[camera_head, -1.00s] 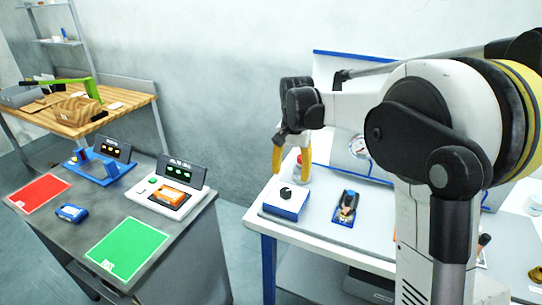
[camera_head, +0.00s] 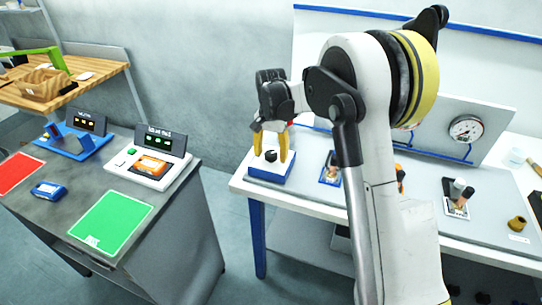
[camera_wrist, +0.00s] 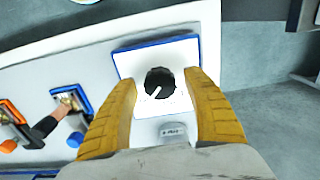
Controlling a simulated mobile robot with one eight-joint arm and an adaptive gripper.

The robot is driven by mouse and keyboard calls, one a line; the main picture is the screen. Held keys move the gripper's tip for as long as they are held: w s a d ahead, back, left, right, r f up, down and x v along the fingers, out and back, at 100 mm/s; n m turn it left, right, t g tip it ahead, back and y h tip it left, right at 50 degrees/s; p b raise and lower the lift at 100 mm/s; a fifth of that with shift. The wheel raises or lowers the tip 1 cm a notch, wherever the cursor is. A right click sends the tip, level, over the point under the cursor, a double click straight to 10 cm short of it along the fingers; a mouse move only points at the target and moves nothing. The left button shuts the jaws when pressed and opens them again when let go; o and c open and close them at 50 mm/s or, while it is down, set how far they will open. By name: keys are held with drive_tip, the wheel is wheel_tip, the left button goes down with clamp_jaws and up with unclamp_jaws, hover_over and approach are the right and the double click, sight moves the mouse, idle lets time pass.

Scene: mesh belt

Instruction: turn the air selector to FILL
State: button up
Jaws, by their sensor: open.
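The air selector is a black round knob on a white box with a blue base. In the wrist view the knob (camera_wrist: 160,83) lies between my two yellow fingers, with its white pointer line aimed down and left. In the head view the knob (camera_head: 270,155) and box (camera_head: 268,172) stand at the bench's left end. My gripper (camera_head: 271,158) is open, pointing down over the box, one finger on each side of the knob. I cannot tell whether the fingers touch it.
The white bench (camera_head: 300,196) also holds a blue-framed tool holder (camera_head: 329,172), a pressure gauge (camera_head: 466,128) on a back panel and a brass fitting (camera_head: 517,223). A grey table with a green mat (camera_head: 112,220) stands left, across a floor gap.

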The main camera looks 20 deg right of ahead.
drive_tip(key=c, duration=1.2)
drive_tip(key=shift+n, duration=0.3)
drive_tip(key=n, duration=0.8)
drive_tip(key=shift+p, duration=0.4)
drive_tip(key=n, duration=0.9)
drive_tip(key=shift+n, duration=0.3)
